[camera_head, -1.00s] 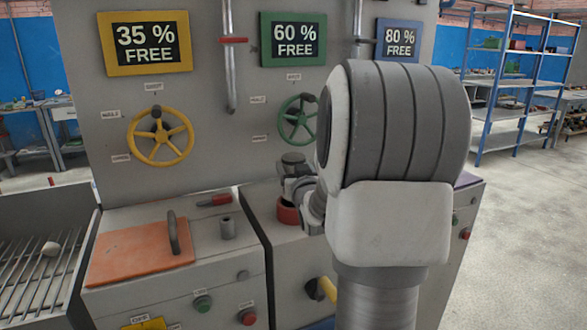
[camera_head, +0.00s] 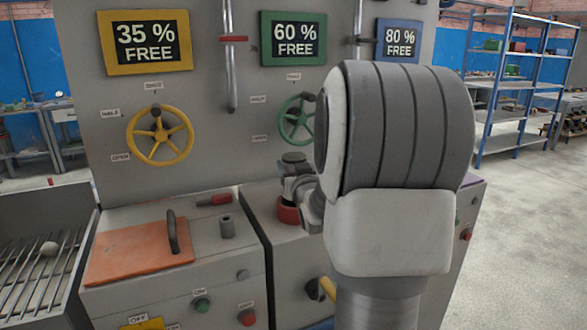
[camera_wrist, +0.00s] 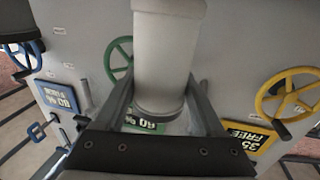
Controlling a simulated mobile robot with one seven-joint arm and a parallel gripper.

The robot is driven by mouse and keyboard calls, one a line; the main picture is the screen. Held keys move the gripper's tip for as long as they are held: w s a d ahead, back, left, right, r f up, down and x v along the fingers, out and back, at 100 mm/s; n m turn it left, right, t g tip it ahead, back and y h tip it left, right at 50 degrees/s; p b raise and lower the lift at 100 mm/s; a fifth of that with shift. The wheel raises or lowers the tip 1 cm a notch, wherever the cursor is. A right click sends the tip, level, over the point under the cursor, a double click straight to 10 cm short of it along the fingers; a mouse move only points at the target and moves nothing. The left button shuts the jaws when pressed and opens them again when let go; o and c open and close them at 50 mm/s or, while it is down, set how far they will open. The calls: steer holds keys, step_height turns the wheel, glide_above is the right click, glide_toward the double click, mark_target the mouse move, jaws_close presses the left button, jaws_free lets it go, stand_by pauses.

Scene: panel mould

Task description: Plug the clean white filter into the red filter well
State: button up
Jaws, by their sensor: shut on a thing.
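The white filter (camera_wrist: 168,55) is a pale cylinder that fills the top middle of the wrist view. My gripper (camera_wrist: 162,95) is shut on it, one finger on each side. In the head view, my gripper (camera_head: 298,180) is partly behind my own arm, directly over the red filter well (camera_head: 288,211). The well is a short red ring on the grey cabinet top, and its right side is covered by my wrist. I cannot tell in the head view how far the filter sits in the well.
A yellow valve wheel (camera_head: 160,136) and a green one (camera_head: 298,120) are on the panel behind. A grate (camera_head: 40,275) with a small pale piece is at far left.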

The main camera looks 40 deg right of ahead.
steer(key=shift+f+b, duration=2.8)
steer(key=shift+b, duration=0.1)
steer(key=o, duration=1.5)
